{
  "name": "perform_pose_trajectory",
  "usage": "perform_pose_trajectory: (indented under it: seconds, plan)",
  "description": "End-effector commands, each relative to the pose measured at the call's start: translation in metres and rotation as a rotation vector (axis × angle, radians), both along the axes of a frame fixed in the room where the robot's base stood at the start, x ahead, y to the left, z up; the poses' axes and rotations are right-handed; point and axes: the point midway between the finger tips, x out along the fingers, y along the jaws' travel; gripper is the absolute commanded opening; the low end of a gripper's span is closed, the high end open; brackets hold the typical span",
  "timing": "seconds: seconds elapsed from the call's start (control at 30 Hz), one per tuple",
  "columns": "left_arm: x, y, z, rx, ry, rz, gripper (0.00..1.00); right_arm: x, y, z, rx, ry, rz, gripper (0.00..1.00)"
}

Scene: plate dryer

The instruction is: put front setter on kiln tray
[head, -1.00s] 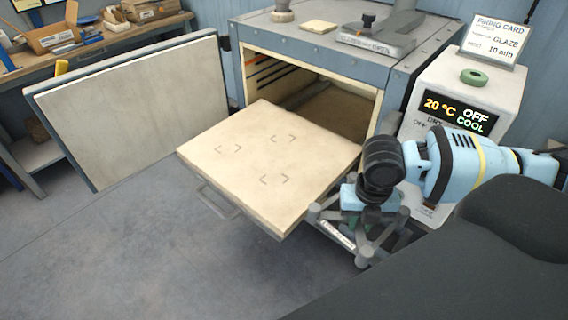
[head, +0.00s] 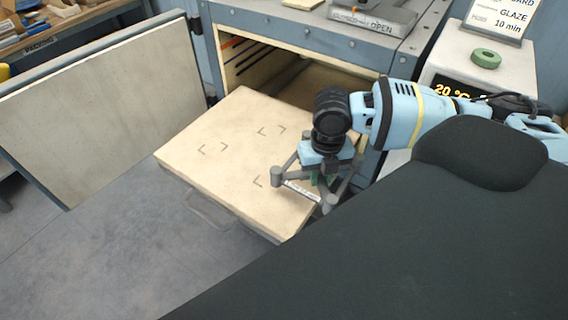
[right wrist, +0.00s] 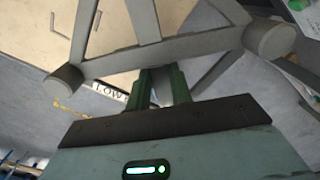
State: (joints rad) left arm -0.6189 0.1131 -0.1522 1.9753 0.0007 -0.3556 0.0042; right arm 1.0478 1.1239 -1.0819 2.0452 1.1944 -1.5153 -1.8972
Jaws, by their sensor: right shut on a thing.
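The kiln tray (head: 215,125) is a cream slab pulled out of the kiln, with dark corner marks on its top. The setter (head: 279,176) is a grey frame of bars with round knob ends and a small white label. My right gripper (head: 323,180) is shut on it, with green fingers around a grey bar. The setter is over the tray's right front part; whether it touches the tray I cannot tell. In the right wrist view the setter (right wrist: 185,48) spans the top, its label reading "LOW", with the gripper fingers (right wrist: 161,88) below. My left gripper is not in view.
The kiln body (head: 290,40) stands behind the tray, its opening partly hidden by my right arm. The kiln door (head: 110,110) stands open at the left. The tray's left half is clear.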

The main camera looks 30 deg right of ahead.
Motion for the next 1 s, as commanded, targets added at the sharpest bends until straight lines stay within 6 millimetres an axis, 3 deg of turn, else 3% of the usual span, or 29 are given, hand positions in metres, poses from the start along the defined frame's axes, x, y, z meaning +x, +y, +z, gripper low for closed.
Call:
perform_pose_trajectory:
  seconds: [0.1,0.4,0.9,1.0]
  plan:
    - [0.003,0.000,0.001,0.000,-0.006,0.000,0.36,0.028,0.009,-0.002,0.003,-0.003,0.000,0.00]
    - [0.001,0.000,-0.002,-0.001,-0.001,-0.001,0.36,0.084,0.025,-0.007,0.001,-0.002,0.000,0.00]
    - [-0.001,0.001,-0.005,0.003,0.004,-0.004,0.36,0.107,0.031,-0.010,0.001,-0.001,0.000,0.00]
    - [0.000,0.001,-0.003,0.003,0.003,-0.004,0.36,0.106,0.031,-0.023,-0.001,0.001,0.000,0.00]
